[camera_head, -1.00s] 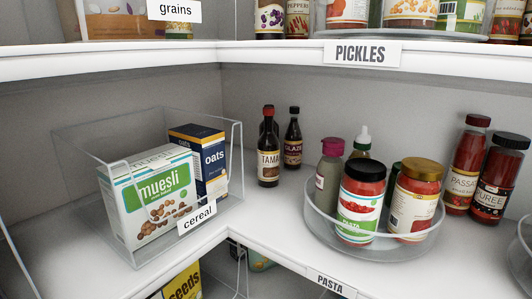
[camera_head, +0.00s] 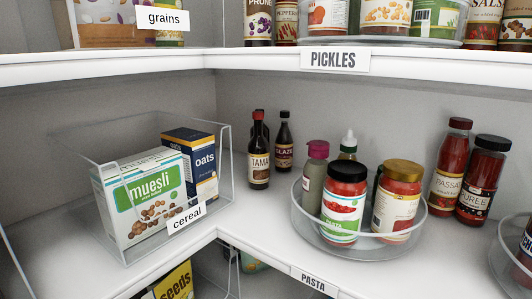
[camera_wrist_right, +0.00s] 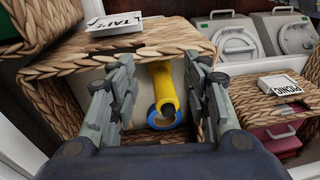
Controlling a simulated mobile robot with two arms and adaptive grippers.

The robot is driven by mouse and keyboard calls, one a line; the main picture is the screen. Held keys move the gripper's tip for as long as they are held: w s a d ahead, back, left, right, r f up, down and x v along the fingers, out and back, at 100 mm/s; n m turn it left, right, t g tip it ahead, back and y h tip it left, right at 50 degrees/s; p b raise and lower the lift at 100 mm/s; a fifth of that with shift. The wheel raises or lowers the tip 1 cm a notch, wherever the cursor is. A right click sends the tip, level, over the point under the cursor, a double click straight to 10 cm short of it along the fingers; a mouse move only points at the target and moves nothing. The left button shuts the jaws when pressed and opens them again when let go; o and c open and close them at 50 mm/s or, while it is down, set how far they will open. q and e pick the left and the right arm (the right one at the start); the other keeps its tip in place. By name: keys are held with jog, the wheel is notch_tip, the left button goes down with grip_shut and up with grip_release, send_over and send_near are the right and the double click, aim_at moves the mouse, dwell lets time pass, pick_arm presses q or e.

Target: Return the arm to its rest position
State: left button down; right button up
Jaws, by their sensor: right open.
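My right gripper (camera_wrist_right: 160,95) shows in the right wrist view, its two grey fingers spread apart with nothing held between them. Beyond the fingers is a woven basket (camera_wrist_right: 120,55) holding a yellow cylindrical thing (camera_wrist_right: 163,85) and a blue ring (camera_wrist_right: 164,114). The fingers are in front of the basket opening; I cannot tell how close they are to its contents. No arm or gripper of mine shows in the head view, and my left gripper is in neither view.
The head view shows a corner shelf with a clear cereal bin (camera_head: 120,243), a round clear turntable (camera_head: 345,246) of jars, and sauce bottles (camera_head: 259,155). The right wrist view has another basket (camera_wrist_right: 265,99) and lidded grey containers (camera_wrist_right: 236,41) at right.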

jog(key=s+r+m+t+y, duration=0.1)
jog(key=s+r+m+y, duration=0.15)
jog(key=s, duration=0.35)
jog(key=s+d+r+m+t+h, duration=0.1)
jog(key=s+d+r+m, duration=0.15)
jog(key=d, duration=0.55)
jog(key=s+d+r+m+t+h, duration=0.1)
jog(key=s+d+r+h, duration=0.2)
jog(key=d, duration=0.5)
jog(key=s+d+r+m+t, duration=0.15)
jog(key=s+d, duration=0.25)
jog(key=d, duration=0.4)
notch_tip(320, 180, down, 25)
jog(key=s+g, duration=0.2)
jog(key=s+d+f+g, duration=0.1)
jog(key=s+d+f, duration=0.2)
jog(key=s+f, duration=1.3)
jog(key=shift+s+f, duration=0.35)
jog(key=shift+m, duration=0.25)
jog(key=shift+c, duration=1.3)
